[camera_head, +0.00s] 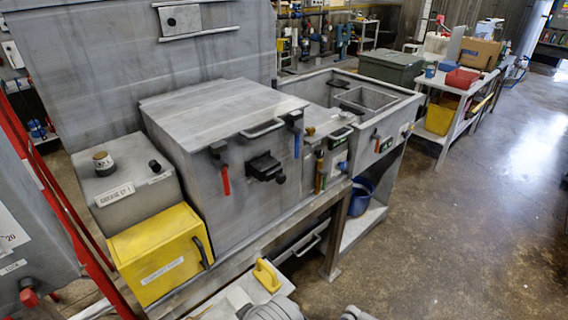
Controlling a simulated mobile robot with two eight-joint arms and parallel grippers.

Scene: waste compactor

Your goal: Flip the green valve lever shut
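A small dark-green handle (341,133) shows on the upper front of the grey unit right of the big grey box. It is small in the picture, and I cannot tell if it is the valve lever or whether it is open or shut. Neither gripper is in view. Only rounded grey-white parts, probably mine, show at the bottom edge.
The big grey box (215,115) stands on a metal bench. A yellow box (158,255) with a dark handle sits at the front left. A yellow handle (266,275) is low in front. A blue bucket (360,198) stands on the lower shelf. The floor (450,250) at right is clear.

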